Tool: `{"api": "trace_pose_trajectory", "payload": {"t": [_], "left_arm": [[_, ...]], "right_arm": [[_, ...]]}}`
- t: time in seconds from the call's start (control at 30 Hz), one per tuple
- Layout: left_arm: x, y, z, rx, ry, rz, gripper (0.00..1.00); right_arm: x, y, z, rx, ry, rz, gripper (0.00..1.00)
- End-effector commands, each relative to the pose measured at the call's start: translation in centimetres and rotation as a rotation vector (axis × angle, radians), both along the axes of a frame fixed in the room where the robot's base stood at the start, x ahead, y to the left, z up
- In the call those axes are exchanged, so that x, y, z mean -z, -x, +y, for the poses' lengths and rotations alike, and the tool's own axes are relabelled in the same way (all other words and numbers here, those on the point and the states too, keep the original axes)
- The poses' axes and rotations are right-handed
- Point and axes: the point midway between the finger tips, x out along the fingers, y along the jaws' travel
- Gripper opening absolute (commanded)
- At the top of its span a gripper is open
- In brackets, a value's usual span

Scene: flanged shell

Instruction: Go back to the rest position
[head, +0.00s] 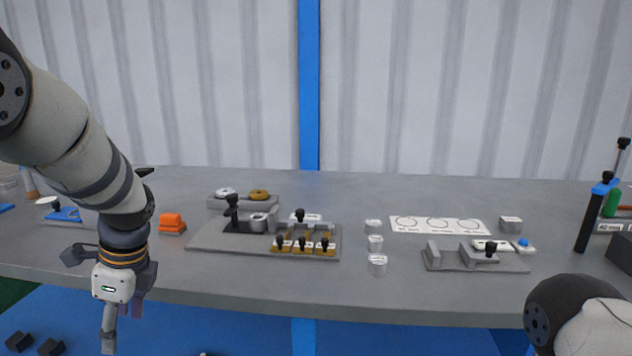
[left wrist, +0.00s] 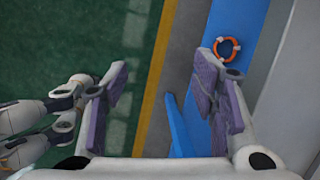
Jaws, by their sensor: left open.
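My left gripper (head: 117,318) hangs pointing down in front of the table's front edge at the left of the head view. It is clear of the table and holds nothing. In the left wrist view its two purple-padded fingers stand wide apart with an empty gap (left wrist: 160,92) between them. Floor and a blue structure show beyond the gap. Part of my right arm (head: 580,315) shows at the lower right of the head view. Its gripper is out of view.
The grey table (head: 450,300) holds a fixture plate (head: 215,238) with a metal flanged part (head: 259,222), an orange block (head: 172,222), silver cylinders (head: 377,264), a white marked card (head: 439,225) and a grey fixture (head: 477,262). A tool stand (head: 596,210) is at right.

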Motion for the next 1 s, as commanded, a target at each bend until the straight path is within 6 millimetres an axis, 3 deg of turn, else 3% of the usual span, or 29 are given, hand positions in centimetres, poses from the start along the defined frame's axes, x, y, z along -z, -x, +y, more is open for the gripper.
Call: {"api": "trace_pose_trajectory", "payload": {"t": [0.03,0.13,0.2,0.27,0.3,0.4,0.5,0.6,0.7,1.0], "left_arm": [[3.8,1.6,-0.6,-0.064,0.026,0.009,0.53],[11.0,5.7,-2.2,-0.240,0.083,-0.006,0.53],[15.9,9.8,-3.6,-0.398,0.121,-0.014,0.53],[19.7,14.3,-5.0,-0.558,0.147,-0.018,0.53],[21.7,17.6,-5.9,-0.673,0.159,-0.021,0.53],[24.8,25.9,-8.0,-0.966,0.165,-0.026,0.53],[25.3,32.6,-9.5,-1.217,0.145,-0.036,0.53],[24.9,36.5,-10.2,-1.385,0.121,-0.052,0.53],[24.5,37.9,-10.5,-1.455,0.111,-0.062,0.53],[24.5,37.9,-10.5,-1.463,0.113,-0.068,0.53]], "right_arm": [[0.1,0.0,0.0,0.000,0.000,0.000,0.40],[0.1,0.0,0.0,0.000,0.000,0.000,0.40],[0.0,0.0,0.0,0.000,0.000,0.001,0.40],[0.0,0.1,0.0,0.000,0.000,0.002,0.40],[0.0,0.1,0.0,0.000,0.000,0.002,0.40],[0.0,0.1,0.0,0.000,0.000,0.002,0.40],[0.0,0.0,0.0,0.000,0.000,0.001,0.40],[0.0,0.0,0.0,0.000,0.000,0.001,0.40],[0.0,0.0,0.0,0.000,0.000,0.001,0.40],[0.0,0.0,0.0,0.000,0.000,0.001,0.40]]}}
